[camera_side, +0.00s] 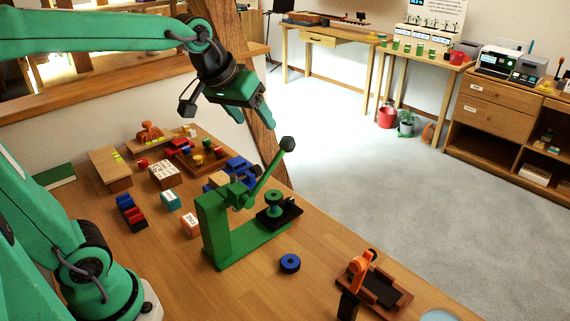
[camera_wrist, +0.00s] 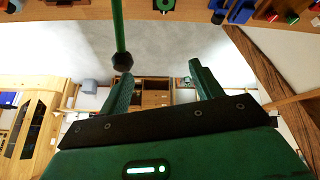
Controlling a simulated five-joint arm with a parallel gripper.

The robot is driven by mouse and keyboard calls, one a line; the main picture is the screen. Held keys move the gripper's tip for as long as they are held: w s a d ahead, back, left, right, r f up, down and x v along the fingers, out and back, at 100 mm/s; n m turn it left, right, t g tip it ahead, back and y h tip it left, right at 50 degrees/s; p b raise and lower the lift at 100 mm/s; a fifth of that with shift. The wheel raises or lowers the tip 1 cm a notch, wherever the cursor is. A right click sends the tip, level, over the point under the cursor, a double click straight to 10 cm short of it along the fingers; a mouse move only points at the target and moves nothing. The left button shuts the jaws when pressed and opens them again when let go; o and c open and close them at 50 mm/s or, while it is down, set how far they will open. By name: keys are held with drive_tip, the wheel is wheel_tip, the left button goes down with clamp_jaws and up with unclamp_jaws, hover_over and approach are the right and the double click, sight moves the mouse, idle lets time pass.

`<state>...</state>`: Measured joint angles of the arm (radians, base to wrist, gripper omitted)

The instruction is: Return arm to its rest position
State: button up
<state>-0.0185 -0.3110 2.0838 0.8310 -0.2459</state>
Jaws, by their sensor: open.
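My gripper (camera_side: 252,113) is in the air above the far right side of the wooden table (camera_side: 330,253) in the side view. Its jaws are open and nothing shows between them. In the wrist view the two green fingers of my gripper (camera_wrist: 160,85) stand apart. A green press-like stand (camera_side: 217,232) with a raised lever (camera_side: 270,168) is below my gripper. The lever's dark knob (camera_side: 288,144) is a little below and right of the fingers, apart from them. The knob also shows in the wrist view (camera_wrist: 122,62), beside the left finger.
A timber brace (camera_side: 262,140) slants close behind my gripper. A blue ring (camera_side: 290,263) and an orange-and-black device (camera_side: 370,285) are at the table's front. Several small blocks and a brick-patterned box (camera_side: 166,175) are at the left. The table's front middle has free room.

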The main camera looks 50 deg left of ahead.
drive_tip(key=s+f+m, duration=0.1)
drive_tip(key=s+f, duration=0.2)
drive_tip(key=s, duration=0.4)
drive_tip(key=s+f+m, duration=0.2)
drive_tip(key=s+f, duration=0.1)
drive_tip(key=s, duration=0.4)
drive_tip(key=shift+d+g, duration=0.3)
drive_tip(key=shift+d, duration=0.05)
